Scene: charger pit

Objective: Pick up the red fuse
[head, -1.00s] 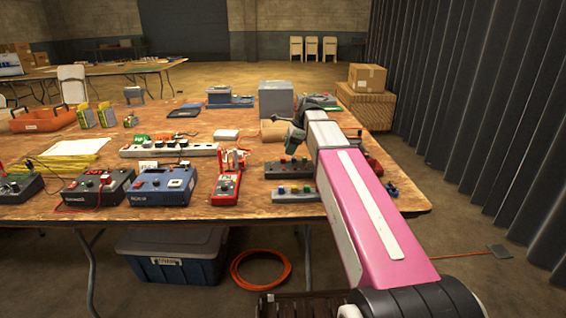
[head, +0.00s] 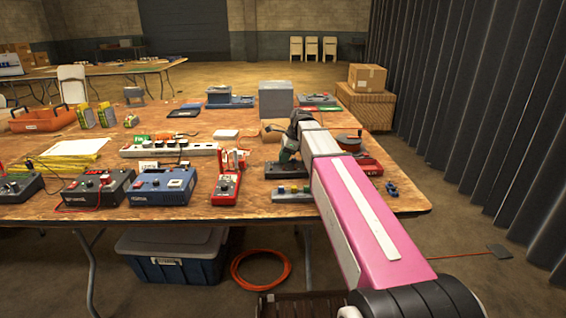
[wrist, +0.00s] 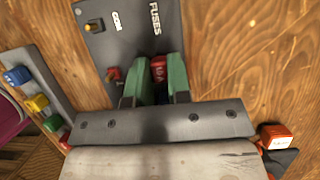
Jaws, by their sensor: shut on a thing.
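The red fuse (wrist: 158,67), with pale lettering on it, shows in the wrist view between the two green fingers of my gripper (wrist: 161,85). The fingers are shut on it. It is over the dark grey block marked FUSES (wrist: 128,45); I cannot tell whether it still sits in the block. In the head view my gripper (head: 286,156) points down at the fuse block (head: 292,171), and the held fuse is hidden.
A lighter grey strip with coloured pieces (wrist: 35,98) lies left of the fuse block. A red and white item (wrist: 276,138) is at the lower right of the wrist view. In the head view a red meter (head: 226,188) stands left, and a reel (head: 348,138) stands right.

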